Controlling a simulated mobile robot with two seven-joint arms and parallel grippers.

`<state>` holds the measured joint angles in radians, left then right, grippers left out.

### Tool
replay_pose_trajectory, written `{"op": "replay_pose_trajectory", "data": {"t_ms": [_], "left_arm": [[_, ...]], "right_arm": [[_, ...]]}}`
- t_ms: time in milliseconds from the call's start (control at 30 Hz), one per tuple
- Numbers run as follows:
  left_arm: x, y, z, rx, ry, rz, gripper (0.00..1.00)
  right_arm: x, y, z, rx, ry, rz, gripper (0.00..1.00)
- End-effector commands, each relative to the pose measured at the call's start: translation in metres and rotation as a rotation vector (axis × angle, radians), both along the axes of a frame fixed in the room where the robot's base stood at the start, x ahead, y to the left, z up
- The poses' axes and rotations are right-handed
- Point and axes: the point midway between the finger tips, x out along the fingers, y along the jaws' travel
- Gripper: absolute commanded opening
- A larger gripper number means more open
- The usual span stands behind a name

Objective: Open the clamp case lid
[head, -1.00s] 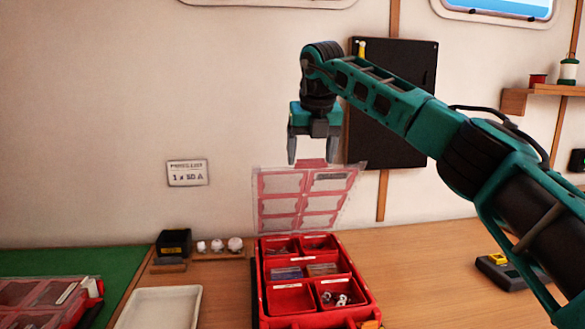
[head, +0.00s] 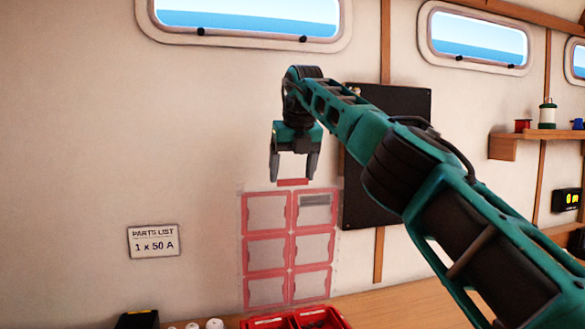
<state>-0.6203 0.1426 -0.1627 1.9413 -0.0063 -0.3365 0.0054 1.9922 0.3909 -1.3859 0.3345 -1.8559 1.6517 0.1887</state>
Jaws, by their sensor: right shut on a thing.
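The clamp case (head: 262,323) is a red box at the bottom edge, mostly below the picture; only its back compartments show. Its lid (head: 291,234) is clear with red-framed panels and stands up near vertical behind the case, in front of the wall. A red tab (head: 292,182) sits at the lid's top edge. My left gripper is not in view.
A dark panel (head: 390,135) is on the wall behind my right arm. A parts list sign (head: 153,241) reading 1 x 50 A hangs at left. A shelf (head: 505,147) with spools is at right. Bare wooden bench (head: 395,308) shows right of the case.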

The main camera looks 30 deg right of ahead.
Motion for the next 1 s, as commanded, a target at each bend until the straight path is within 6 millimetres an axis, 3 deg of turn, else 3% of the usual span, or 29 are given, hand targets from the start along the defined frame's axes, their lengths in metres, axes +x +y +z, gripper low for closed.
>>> {"op": "replay_pose_trajectory", "data": {"t_ms": [33,700,733,867,1000], "left_arm": [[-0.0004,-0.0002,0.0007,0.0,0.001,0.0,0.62],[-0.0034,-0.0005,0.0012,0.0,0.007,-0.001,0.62],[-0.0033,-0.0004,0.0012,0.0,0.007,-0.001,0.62],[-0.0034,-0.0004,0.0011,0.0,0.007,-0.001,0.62],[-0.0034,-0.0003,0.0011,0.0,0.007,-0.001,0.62]], "right_arm": [[0.0025,-0.0008,-0.0121,0.0,0.021,-0.002,0.22],[0.0047,-0.0011,-0.013,0.004,0.024,0.001,0.22],[0.0047,-0.0011,-0.013,0.004,0.024,0.001,0.78],[0.0045,-0.001,-0.0132,0.005,0.024,0.001,0.89],[0.0041,-0.0019,-0.0133,0.006,0.026,-0.002,0.89]]}}
